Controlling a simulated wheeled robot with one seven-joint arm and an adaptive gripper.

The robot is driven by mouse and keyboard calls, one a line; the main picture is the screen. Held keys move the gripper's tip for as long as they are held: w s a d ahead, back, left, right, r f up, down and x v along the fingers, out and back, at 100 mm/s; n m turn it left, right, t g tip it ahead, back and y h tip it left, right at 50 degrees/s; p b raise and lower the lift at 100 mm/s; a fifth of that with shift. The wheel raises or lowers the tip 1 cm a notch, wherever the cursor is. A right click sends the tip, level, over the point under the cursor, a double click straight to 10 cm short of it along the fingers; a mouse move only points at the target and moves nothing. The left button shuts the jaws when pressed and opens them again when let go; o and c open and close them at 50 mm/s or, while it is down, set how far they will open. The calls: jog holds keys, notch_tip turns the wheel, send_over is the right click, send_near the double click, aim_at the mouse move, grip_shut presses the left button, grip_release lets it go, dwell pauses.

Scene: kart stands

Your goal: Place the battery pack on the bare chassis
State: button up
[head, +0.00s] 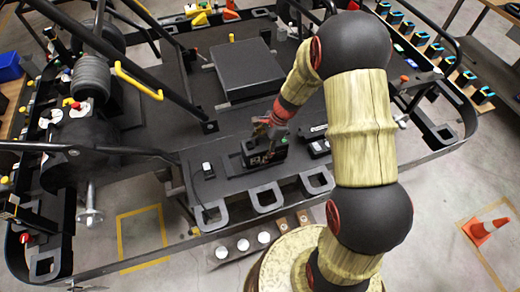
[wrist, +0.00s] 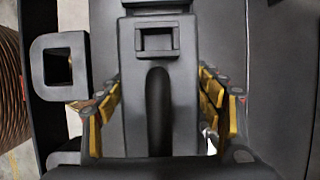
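The battery pack (head: 264,152), a dark box, is upright at the near edge of the dark flat chassis (head: 205,95) in the head view. My gripper (head: 270,126) is right over it, pointing down. In the wrist view a dark block with a square slot and a long rounded recess, which looks like the pack (wrist: 133,110), fills the middle. My gripper's fingers (wrist: 160,110), with yellow pads, are spread on both sides of it, close to its sides. I cannot tell whether the pads press on it. The pack's underside is hidden.
A larger dark square box (head: 247,68) lies on the chassis farther back. Black looped rails (head: 265,198) run along the near edge. A motor with a spring (head: 90,78) stands left. An orange cone (head: 485,229) is on the floor at right.

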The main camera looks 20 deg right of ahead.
jog(key=shift+o, duration=0.3)
jog(key=p+v, duration=0.2)
jog(key=v, duration=1)
jog(key=s+a+r+n+t+h, duration=0.2)
jog(key=s+r+n, duration=0.45)
jog(key=r, duration=0.35)
jog(key=s+a+r+n+t+h, duration=0.1)
jog(key=s+a+r+n, duration=0.2)
jog(key=s+r+n, duration=0.6)
jog(key=s+r+n+t+h, duration=0.1)
jog(key=s+r+n+t, duration=0.1)
jog(key=s+r, duration=0.3)
jog(key=shift+s+d+r+t, duration=0.25)
jog(key=shift+s+t, duration=0.05)
jog(key=shift+s, duration=0.2)
jog(key=shift+n, duration=0.25)
notch_tip(320, 180, down, 6)
jog(key=b, duration=0.6)
jog(key=shift+f, duration=0.2)
